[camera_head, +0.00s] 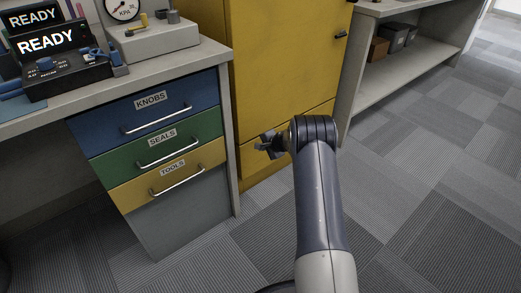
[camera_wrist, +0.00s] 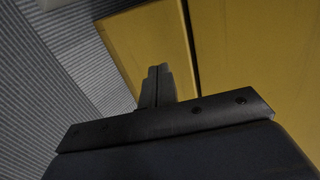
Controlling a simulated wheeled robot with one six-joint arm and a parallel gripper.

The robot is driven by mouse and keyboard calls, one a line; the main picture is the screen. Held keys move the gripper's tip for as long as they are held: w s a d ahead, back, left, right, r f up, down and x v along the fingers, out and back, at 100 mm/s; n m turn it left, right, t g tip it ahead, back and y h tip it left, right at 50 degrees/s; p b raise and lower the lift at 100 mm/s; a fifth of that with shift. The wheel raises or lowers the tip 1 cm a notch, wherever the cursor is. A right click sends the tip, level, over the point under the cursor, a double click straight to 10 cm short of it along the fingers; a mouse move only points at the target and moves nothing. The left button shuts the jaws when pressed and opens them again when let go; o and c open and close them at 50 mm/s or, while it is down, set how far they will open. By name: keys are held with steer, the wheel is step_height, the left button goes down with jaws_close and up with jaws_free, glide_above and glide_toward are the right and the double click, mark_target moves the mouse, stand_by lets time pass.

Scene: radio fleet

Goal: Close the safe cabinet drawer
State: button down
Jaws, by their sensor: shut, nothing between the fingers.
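The safe cabinet (camera_head: 285,55) is the tall yellow cabinet in the middle of the head view. Its drawer (camera_head: 249,162) is the low yellow front below a dark seam, partly hidden behind my arm. In the wrist view the drawer front (camera_wrist: 145,45) is the yellow panel left of the dark seam, with the other yellow panel to the right. My gripper (camera_head: 270,145) is in front of the drawer, pointing left in the head view. In the wrist view its fingers (camera_wrist: 156,85) are together and empty. I cannot tell whether they touch the drawer or how far it stands out.
A workbench unit left of the cabinet has blue (camera_head: 150,106), green (camera_head: 155,143) and yellow (camera_head: 168,176) drawers with bar handles, looking shut. A shelf unit (camera_head: 400,75) with boxes stands at the right. Grey carpet (camera_head: 430,170) is clear at right and front.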

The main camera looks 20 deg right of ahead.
steer(key=p+v, duration=0.2)
steer(key=v, duration=0.8)
steer(key=shift+w+f, duration=0.1)
steer(key=shift+f, duration=0.1)
